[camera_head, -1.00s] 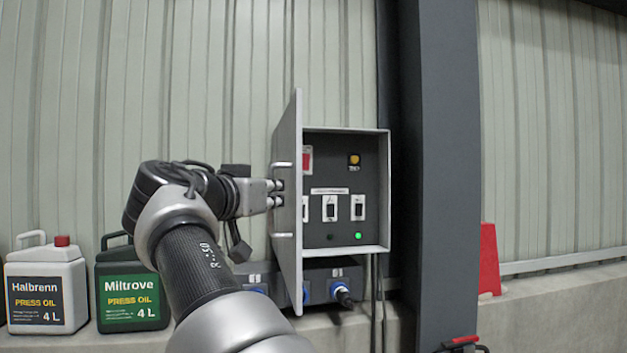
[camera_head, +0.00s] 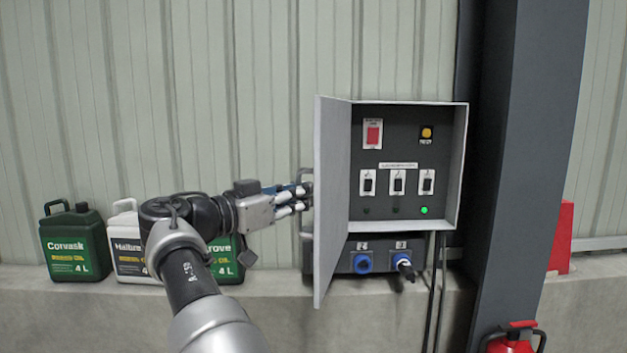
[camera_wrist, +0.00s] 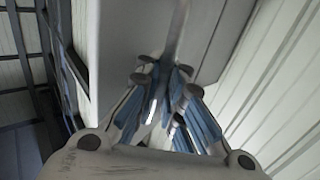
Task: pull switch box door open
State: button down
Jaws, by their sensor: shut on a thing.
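The switch box (camera_head: 460,170) hangs on the wall with its grey door (camera_head: 330,200) swung open to the left, seen nearly edge-on. Inside are a red switch (camera_head: 373,132), a yellow button (camera_head: 426,132), several black switches and a lit green lamp (camera_head: 424,210). My gripper (camera_head: 304,197) is at the outer face of the door, shut on the door handle (camera_head: 306,177). In the wrist view the fingers (camera_wrist: 163,85) close around the pale handle bar (camera_wrist: 180,30), in front of the door face (camera_wrist: 130,40). The fingers partly hide the handle.
A socket unit (camera_head: 345,256) with blue sockets sits below the box, and cables hang at its right. A dark column (camera_head: 520,170) stands right. Oil canisters (camera_head: 75,243) line the ledge at left. A red extinguisher (camera_head: 512,338) is at lower right.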

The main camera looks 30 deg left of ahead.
jog(key=shift+s+a+f, duration=0.1)
jog(key=shift+a+f, duration=0.1)
jog(key=shift+f, duration=0.1)
jog(key=c, duration=2.2)
grip_release()
jog(key=o, duration=0.3)
jog(key=shift+s+a+r, duration=0.15)
jog(key=shift+s+r, duration=0.05)
jog(key=shift+s, duration=0.1)
jog(key=shift+o, duration=1)
jog(key=shift+w+d, duration=0.2)
jog(key=shift+w, duration=0.05)
jog(key=shift+s+r, duration=0.1)
jog(key=v, duration=1.2)
jog(key=shift+a, duration=0.1)
